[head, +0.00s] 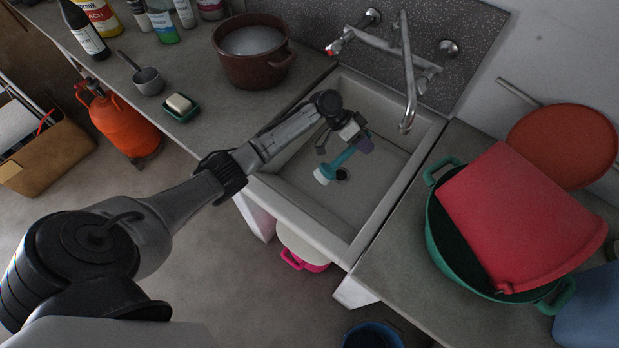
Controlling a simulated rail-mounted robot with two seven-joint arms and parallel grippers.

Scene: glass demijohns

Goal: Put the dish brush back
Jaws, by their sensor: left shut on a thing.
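The dish brush (341,161) has a teal handle and a pale, whitish head at its lower left end. My left gripper (345,143) is shut on the dish brush and holds it tilted over the sink basin (385,160), near the dark drain. The gripper hides part of the handle. My right gripper is not in view.
A tap (405,75) hangs over the basin's back right. A brown pot (250,52), a soap dish (181,108) and a saucepan (148,81) stand on the left counter. A green tub (436,225) with a red bucket (520,215) occupies the right counter.

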